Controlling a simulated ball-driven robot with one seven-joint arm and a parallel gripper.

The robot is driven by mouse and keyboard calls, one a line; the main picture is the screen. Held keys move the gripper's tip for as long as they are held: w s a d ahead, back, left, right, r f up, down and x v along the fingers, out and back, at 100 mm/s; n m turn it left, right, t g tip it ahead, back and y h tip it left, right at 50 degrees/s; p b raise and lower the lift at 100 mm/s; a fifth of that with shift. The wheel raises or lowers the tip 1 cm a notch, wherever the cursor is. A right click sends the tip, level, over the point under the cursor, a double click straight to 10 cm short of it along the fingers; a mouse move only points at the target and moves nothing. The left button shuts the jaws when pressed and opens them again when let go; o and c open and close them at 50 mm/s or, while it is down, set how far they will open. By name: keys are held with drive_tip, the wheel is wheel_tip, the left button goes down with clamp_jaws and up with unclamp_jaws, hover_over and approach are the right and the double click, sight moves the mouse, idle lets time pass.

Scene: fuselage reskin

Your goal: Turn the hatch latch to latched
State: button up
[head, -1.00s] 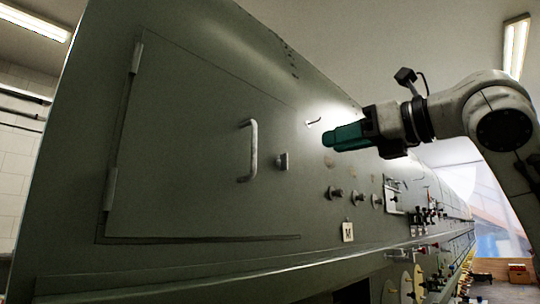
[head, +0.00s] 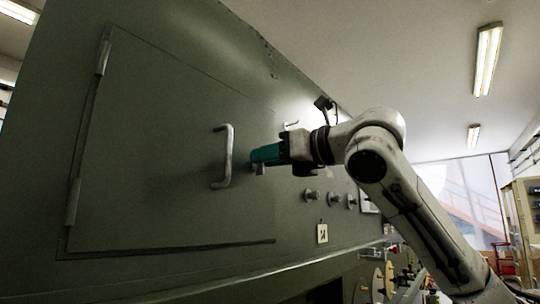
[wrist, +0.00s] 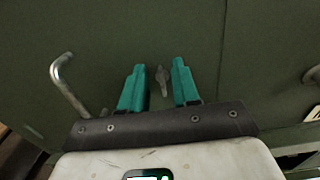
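The hatch (head: 160,140) is a closed green panel with hinges on its left and a bar handle (head: 227,158) near its right edge. The small grey latch (head: 260,170) sits right of the handle, partly hidden by my gripper (head: 257,157). In the wrist view the latch (wrist: 162,80) shows between my two teal fingers, its long side running up and down the picture. My gripper (wrist: 157,68) is open and pointed at the panel, with a gap on both sides of the latch. I cannot tell how far the fingertips are from the panel.
The bar handle (wrist: 65,75) stands out left of my fingers in the wrist view. A second small handle (head: 291,125) is beyond my gripper. Several round knobs (head: 311,195) and a marked plate (head: 322,233) are lower right.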

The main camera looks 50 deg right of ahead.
drive_tip(key=shift+c, duration=0.4)
clamp_jaws()
drive_tip(key=shift+m, duration=0.4)
drive_tip(key=shift+d+f+m, duration=0.3)
drive_tip(key=shift+m, duration=2.55)
drive_tip(key=shift+d+f+m, duration=0.25)
drive_tip(key=shift+d+m, duration=0.05)
drive_tip(key=shift+m, duration=2.6)
drive_tip(key=shift+d+f+m, duration=0.3)
drive_tip(key=shift+m, duration=2.55)
